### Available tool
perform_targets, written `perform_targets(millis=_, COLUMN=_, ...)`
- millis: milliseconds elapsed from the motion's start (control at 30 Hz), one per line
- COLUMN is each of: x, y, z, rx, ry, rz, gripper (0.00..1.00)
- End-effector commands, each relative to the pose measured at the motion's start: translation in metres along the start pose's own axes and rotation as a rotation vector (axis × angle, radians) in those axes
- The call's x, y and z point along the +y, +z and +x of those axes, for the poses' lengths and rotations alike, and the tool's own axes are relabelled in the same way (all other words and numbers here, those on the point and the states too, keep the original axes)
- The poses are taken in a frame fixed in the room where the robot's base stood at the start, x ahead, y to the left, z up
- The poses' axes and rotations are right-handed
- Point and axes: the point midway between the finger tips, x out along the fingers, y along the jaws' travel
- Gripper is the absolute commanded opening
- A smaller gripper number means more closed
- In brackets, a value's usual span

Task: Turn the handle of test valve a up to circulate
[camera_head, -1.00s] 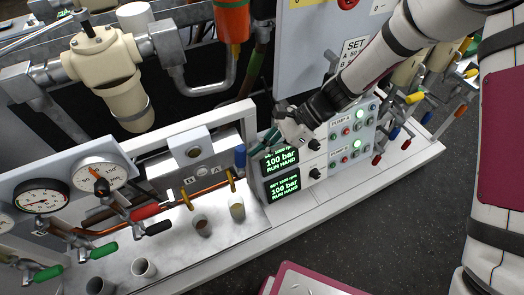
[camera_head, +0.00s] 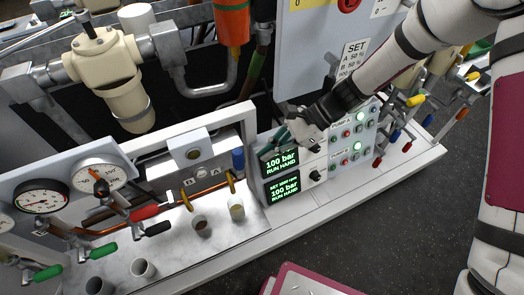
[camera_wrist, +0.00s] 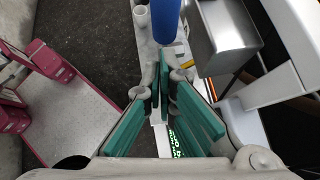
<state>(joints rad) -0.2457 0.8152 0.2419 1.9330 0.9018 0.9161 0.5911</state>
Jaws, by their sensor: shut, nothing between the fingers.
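A blue handle (camera_head: 238,160) stands upright at the right end of the sample bench, by a yellow-brass outlet and small A and B labels (camera_head: 202,173). Which valve is test valve a is not legible, but the blue handle is nearest my gripper. In the wrist view the blue handle (camera_wrist: 166,20) rises just beyond the fingertips. My gripper (camera_head: 270,146) is to the right of the handle, in front of the pump panel, apart from it. In the wrist view my gripper's green-padded fingers (camera_wrist: 163,88) are together and empty.
The pump panel (camera_head: 318,163) with lit screens is just below and right of my gripper. A grey box (camera_head: 190,145) and white frame edge stand left of it. Cups (camera_head: 236,207) sit on the bench. Red (camera_head: 146,212), black and green handles are further left.

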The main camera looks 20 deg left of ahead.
Motion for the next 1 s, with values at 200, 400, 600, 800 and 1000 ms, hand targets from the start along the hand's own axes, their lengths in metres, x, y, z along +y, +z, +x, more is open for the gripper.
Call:
perform_targets(millis=200, x=-0.001, y=-0.004, z=-0.046, rx=0.003, ry=-0.005, rz=-0.003, gripper=0.00)
perform_targets(millis=400, x=0.000, y=0.000, z=-0.083, rx=0.002, ry=-0.004, rz=-0.001, gripper=0.00)
perform_targets(millis=600, x=0.002, y=0.002, z=-0.102, rx=0.002, ry=-0.001, rz=0.000, gripper=0.00)
perform_targets(millis=800, x=0.002, y=0.003, z=-0.106, rx=0.000, ry=0.000, rz=0.001, gripper=0.00)
perform_targets(millis=1000, x=0.009, y=0.007, z=-0.118, rx=0.042, ry=-0.008, rz=-0.042, gripper=0.00)
